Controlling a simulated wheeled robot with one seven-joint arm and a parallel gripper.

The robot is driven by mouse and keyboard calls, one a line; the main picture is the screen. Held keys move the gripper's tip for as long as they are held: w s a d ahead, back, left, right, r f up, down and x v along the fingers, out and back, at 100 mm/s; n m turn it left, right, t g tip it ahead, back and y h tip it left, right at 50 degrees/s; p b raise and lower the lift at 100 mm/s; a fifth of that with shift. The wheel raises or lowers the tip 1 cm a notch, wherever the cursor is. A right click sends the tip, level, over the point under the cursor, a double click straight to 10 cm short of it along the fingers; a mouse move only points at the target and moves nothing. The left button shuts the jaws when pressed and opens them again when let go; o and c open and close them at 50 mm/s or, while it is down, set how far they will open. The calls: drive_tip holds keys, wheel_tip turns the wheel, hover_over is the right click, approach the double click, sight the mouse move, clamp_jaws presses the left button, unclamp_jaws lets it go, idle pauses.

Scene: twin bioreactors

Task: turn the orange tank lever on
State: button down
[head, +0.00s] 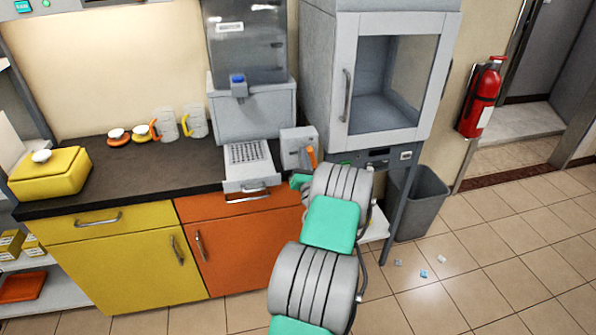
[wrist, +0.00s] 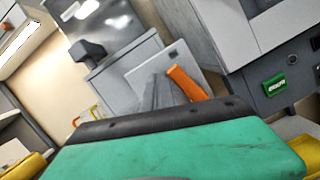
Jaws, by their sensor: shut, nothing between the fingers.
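The orange lever (head: 311,157) sticks out from a small light grey box (head: 296,146) at the right end of the counter, beside the white dispenser unit. In the wrist view the lever (wrist: 187,84) is a slanted orange bar in front of the box's pale face (wrist: 143,72). My gripper's grey fingers (wrist: 161,91) are shut and empty, just left of the lever in that view. I cannot tell whether they touch it. In the head view my arm hides most of the gripper and the lever's lower end.
A perforated tray (head: 248,165) juts out beside the box. A grey glass-door cabinet (head: 385,75) stands close on the right, with a bin (head: 420,205) beside it. Jars and a yellow container (head: 50,177) lie left.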

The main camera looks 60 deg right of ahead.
drive_tip(key=shift+s+d+r+m, duration=0.1)
drive_tip(key=shift+r+m, duration=0.2)
drive_tip(key=shift+m, duration=0.2)
drive_tip(key=shift+s+d+p, duration=0.25)
drive_tip(key=shift+p, duration=0.45)
drive_tip(key=shift+d, duration=0.1)
drive_tip(key=shift+w+a, duration=0.9)
drive_tip(key=shift+a, duration=0.3)
drive_tip(key=s+a+b, duration=0.5)
drive_tip(key=a+b, duration=0.1)
drive_tip(key=a, duration=0.3)
